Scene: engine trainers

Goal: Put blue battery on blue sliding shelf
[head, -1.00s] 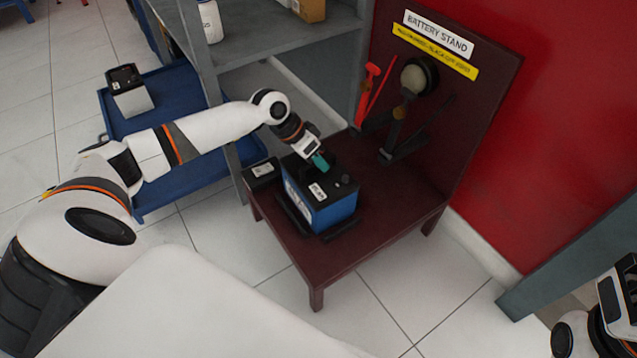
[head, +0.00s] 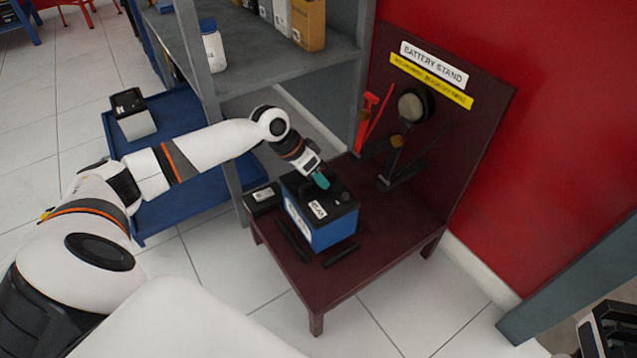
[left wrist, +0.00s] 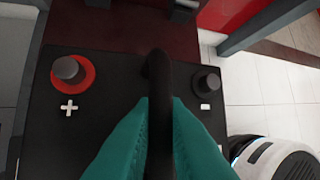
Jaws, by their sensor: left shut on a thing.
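The blue battery (head: 328,235) has a black top, a white label and blue sides. It is at the dark red battery stand (head: 385,258), between two black bars; a small gap below it is hard to judge. My left gripper (head: 321,180) is shut on its black handle (left wrist: 159,80), teal fingers on both sides in the left wrist view. That view also shows the battery's top (left wrist: 115,120) with a red-ringed plus post and a black minus post. The blue sliding shelf (head: 190,207) is at the left, low on the grey rack. My right gripper (head: 608,330) is partly visible at the lower right.
A white and black battery (head: 133,115) stands on the blue shelf's far left part; its near part is bare. A grey rack post (head: 205,100) rises between shelf and stand. A small black box (head: 263,197) lies beside the blue battery. Tools hang on the stand's back panel.

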